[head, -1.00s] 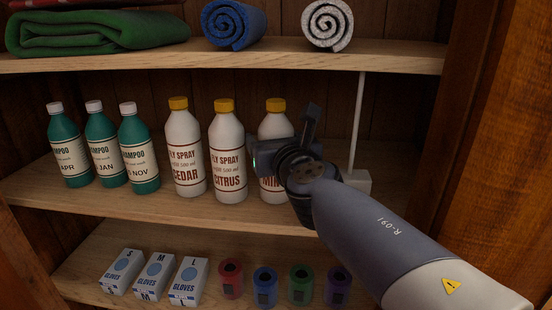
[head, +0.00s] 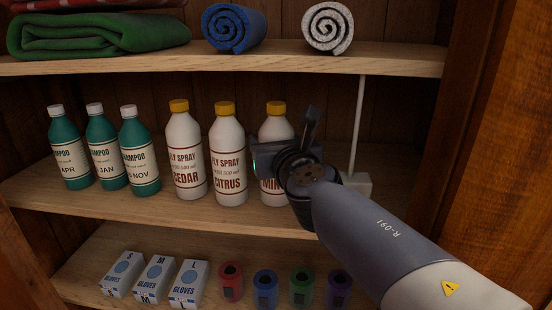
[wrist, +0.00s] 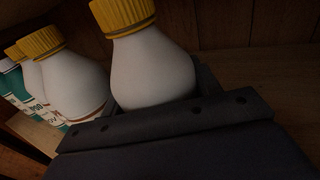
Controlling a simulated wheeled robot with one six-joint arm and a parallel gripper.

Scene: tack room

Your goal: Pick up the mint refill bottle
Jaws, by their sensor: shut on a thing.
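The mint fly spray bottle (head: 276,126) is white with a yellow cap and stands upright on the middle shelf, at the right end of a row of similar bottles. Its label is mostly hidden by my gripper (head: 272,160), with only the start of "MINT" showing. My gripper is shut around the bottle's body below the shoulder. In the wrist view the mint bottle (wrist: 152,68) sits between the dark jaws (wrist: 165,108), with its cap and shoulder above them. Its base looks level with its neighbours; a gap under it cannot be made out.
The citrus bottle (head: 228,160) stands close on the left, then the cedar bottle (head: 185,150) and green shampoo bottles (head: 140,155). A white post (head: 357,130) on a block stands to the right. The upper shelf (head: 270,65) holds rolled wraps. Glove boxes and coloured rolls sit below.

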